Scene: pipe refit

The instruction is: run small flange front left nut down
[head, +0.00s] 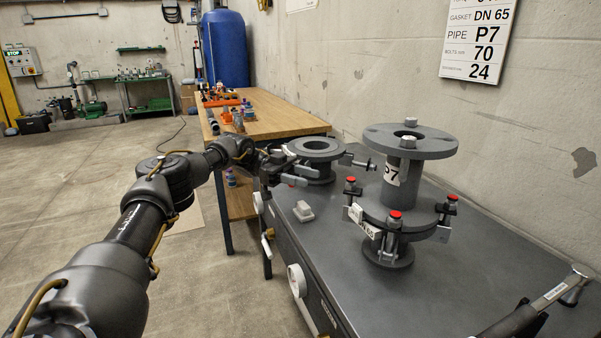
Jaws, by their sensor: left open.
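A small grey flange (318,147) stands on a short neck on the dark bench top, with a round opening in its upper face. My left gripper (300,172) is open at its left front side, overlapping its edge in the head view. I cannot tell whether the fingers touch anything. The front left nut is not clearly visible; the gripper covers that area. A metal bolt-like part (362,163) sticks out to the right of the small flange. My right gripper is not in view.
Pipe P7 (405,172) stands to the right, with a wide top flange (411,142) and red-capped hardware (395,215) around its lower flange. A black-handled wrench (535,307) lies at the front right.

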